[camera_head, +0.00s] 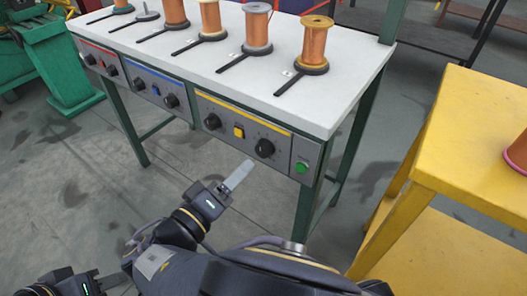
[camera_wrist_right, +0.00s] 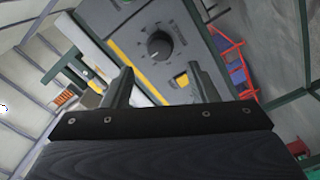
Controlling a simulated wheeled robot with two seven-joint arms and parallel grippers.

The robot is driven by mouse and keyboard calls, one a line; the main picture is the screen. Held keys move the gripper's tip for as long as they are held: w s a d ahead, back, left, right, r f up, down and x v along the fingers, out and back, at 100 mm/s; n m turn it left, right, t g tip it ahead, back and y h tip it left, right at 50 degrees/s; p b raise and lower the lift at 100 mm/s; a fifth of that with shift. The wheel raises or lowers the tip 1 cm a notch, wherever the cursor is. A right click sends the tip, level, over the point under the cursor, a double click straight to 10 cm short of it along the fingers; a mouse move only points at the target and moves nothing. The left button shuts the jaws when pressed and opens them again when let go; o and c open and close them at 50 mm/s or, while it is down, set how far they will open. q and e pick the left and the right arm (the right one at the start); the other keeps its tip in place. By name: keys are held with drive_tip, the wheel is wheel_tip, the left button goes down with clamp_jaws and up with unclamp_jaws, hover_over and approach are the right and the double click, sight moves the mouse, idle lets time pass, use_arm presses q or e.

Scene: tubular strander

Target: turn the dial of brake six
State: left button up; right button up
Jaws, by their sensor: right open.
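The grey panel with the yellow stripe (camera_head: 243,111) is the rightmost on the front of the white bench. Its right-hand black dial (camera_head: 264,148), below the last spool, appears to be brake six's. My right gripper (camera_head: 237,176) is in front of and below this dial, apart from it. In the right wrist view the dial (camera_wrist_right: 159,45) shows beyond and between the open, empty fingers (camera_wrist_right: 164,86). My left gripper (camera_head: 96,281) is at the bottom left corner, far from the panel; its jaws are too unclear to judge.
A yellow switch (camera_head: 239,132) and another black dial (camera_head: 212,121) are left of it; a green button (camera_head: 301,168) is right. Copper spools, including the rightmost spool (camera_head: 314,43), stand on the bench (camera_head: 345,75). A yellow table (camera_head: 480,120) is at right. Floor before the bench is clear.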

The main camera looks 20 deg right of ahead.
sight(260, 153)
drive_tip(key=b+x, duration=0.1)
drive_tip(key=x, duration=0.4)
drive_tip(key=shift+d+f+b, duration=0.1)
drive_tip(key=shift+d+b, duration=0.1)
drive_tip(key=shift+b, duration=0.1)
drive_tip(key=shift+w+d, duration=0.5)
